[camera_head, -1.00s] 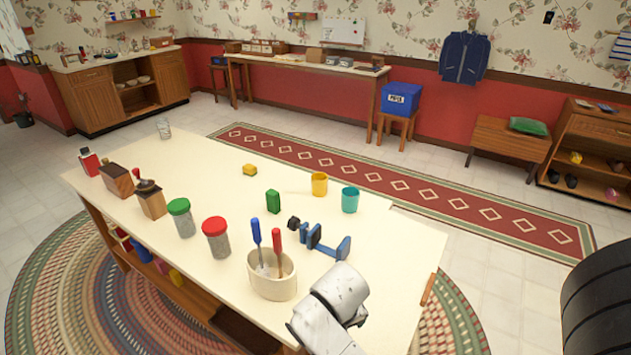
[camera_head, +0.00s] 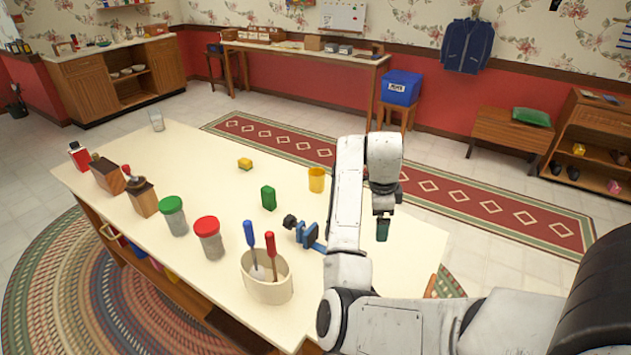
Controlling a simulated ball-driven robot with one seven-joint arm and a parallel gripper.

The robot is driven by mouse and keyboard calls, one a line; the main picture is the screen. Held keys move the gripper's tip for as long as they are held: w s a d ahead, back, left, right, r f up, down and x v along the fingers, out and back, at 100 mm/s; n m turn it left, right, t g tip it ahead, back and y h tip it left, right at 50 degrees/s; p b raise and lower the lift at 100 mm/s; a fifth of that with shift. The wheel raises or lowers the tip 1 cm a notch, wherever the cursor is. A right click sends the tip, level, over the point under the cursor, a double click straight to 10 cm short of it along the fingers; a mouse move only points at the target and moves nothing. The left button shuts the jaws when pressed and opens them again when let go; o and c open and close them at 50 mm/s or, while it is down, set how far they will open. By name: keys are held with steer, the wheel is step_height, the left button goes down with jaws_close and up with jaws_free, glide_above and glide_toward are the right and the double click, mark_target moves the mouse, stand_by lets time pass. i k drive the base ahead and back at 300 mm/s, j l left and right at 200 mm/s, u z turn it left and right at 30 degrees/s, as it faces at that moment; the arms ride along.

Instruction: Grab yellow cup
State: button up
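The yellow cup (camera_head: 316,180) stands upright on the cream tabletop (camera_head: 215,155), near its far edge. My arm comes in from the right and crosses the table's right part. My gripper (camera_head: 382,230) hangs down to the right of the yellow cup, apart from it and nearer the camera. Its fingers are small, dark and seen edge-on, so I cannot tell whether they are open or shut. The teal cup that stood right of the yellow one is hidden behind my arm.
Left of the yellow cup are a green block (camera_head: 268,198) and a yellow sponge-like block (camera_head: 245,163). A blue clamp-like tool (camera_head: 306,234) is partly behind my arm. A cream holder (camera_head: 266,283) with two screwdrivers stands in front. Jars (camera_head: 209,240) stand further left.

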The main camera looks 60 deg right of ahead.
mark_target(316, 180)
steer(key=i+l, duration=0.55)
steer(key=l, duration=0.15)
steer(key=i+l, duration=0.55)
steer(key=l, duration=0.1)
